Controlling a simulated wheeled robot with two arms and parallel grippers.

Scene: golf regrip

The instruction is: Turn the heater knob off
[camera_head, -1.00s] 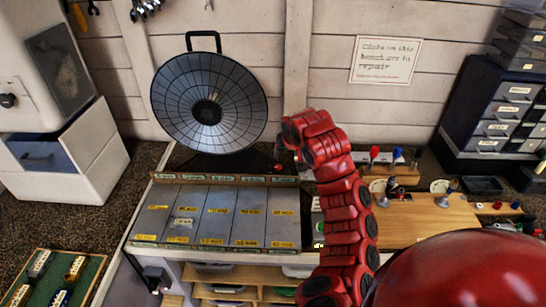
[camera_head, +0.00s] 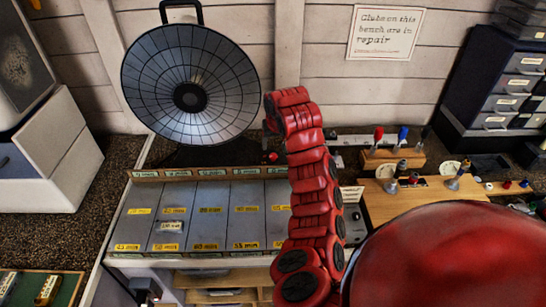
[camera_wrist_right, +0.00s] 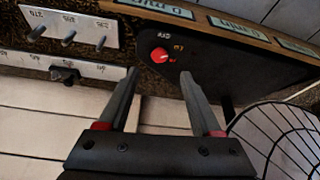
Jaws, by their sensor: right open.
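The heater (camera_head: 192,85) is a round dish with a dark wire grille and a top handle, standing at the back of the bench. Its small red knob (camera_head: 271,157) is at the base's right end. In the right wrist view the red knob (camera_wrist_right: 160,54) sits on a black panel with small lettering beside it; which mark it points to is too small to tell. My right gripper (camera_wrist_right: 160,74) is open and empty, its fingertips apart on either side of the knob's line and short of it. In the head view my red right arm hides most of this gripper. My left gripper is not in view.
A row of grey labelled compartments (camera_head: 205,215) lies in front of the heater. A wooden board (camera_head: 425,198) with small tools is at the right. Dark drawers (camera_head: 500,95) stand at the back right, and a white cabinet (camera_head: 55,150) at the left.

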